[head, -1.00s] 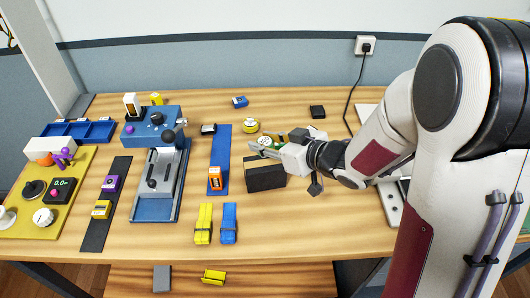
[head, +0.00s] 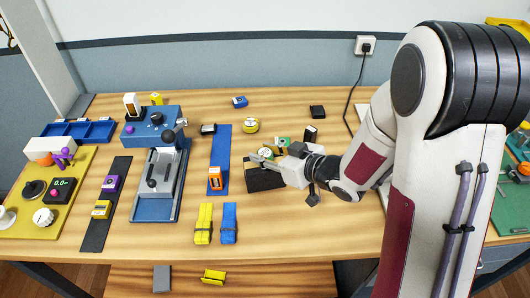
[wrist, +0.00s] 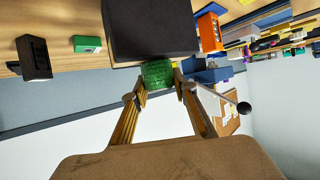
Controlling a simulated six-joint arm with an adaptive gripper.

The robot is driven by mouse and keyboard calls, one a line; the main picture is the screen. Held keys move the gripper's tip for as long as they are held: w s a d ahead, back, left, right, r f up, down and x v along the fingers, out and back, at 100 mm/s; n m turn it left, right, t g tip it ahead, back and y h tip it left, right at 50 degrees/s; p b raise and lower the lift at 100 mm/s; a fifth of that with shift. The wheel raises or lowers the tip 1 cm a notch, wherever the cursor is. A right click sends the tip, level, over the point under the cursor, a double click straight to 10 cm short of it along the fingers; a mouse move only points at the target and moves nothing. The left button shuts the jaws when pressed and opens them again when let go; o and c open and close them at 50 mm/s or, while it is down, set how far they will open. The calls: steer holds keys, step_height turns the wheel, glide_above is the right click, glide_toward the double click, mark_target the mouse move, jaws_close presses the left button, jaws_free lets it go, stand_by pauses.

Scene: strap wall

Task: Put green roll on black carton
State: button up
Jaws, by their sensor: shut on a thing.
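The green roll (wrist: 158,74) is held between the fingertips of my gripper (wrist: 160,82) in the wrist view. In the head view the roll (head: 265,153) shows at the gripper's tip (head: 262,157), over the black carton (head: 262,182). The carton (wrist: 150,28) fills the top middle of the wrist view, right beside the roll. I cannot tell whether the roll touches the carton. My gripper partly covers the carton's top in the head view.
A yellow roll (head: 251,125) stands behind the carton. A green box (head: 283,140) and a small black box (head: 310,133) are close behind my gripper. A blue strap (head: 221,150) with an orange item (head: 215,178) lies left. Yellow (head: 203,224) and blue (head: 229,223) straps lie in front.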

steer(key=shift+f, duration=0.1)
steer(key=o, duration=1.1)
steer(key=shift+s+d+r, duration=0.1)
steer(key=shift+r, duration=0.15)
steer(key=shift+v, duration=3.6)
steer(key=shift+d, duration=0.1)
